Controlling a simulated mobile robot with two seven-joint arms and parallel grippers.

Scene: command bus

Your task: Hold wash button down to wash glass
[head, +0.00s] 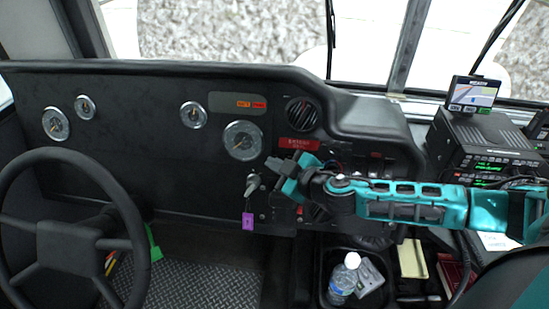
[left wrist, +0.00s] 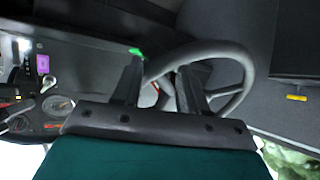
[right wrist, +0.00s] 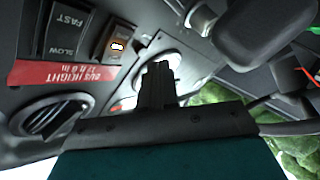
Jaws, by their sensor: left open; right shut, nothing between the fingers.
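My right gripper (head: 283,166) is at the dashboard, just below the red bus-height label (head: 298,144); it is shut with nothing in it. In the right wrist view its closed fingers (right wrist: 158,75) point at the panel beside a rocker switch with a small lit lamp (right wrist: 117,46). A slow/fast switch (right wrist: 66,32) sits left of it. No wash label is readable, and I cannot tell whether the fingers touch a switch. The windshield glass (head: 230,30) spans the top of the head view. My left gripper (left wrist: 160,78) is open and empty near the steering wheel (left wrist: 240,62).
The steering wheel (head: 128,225) stands at left. A key with a purple tag (head: 248,221) hangs near my right gripper. A water bottle (head: 344,279) stands in a bin below my right arm. A radio (head: 495,155) and small screen (head: 474,93) are at right.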

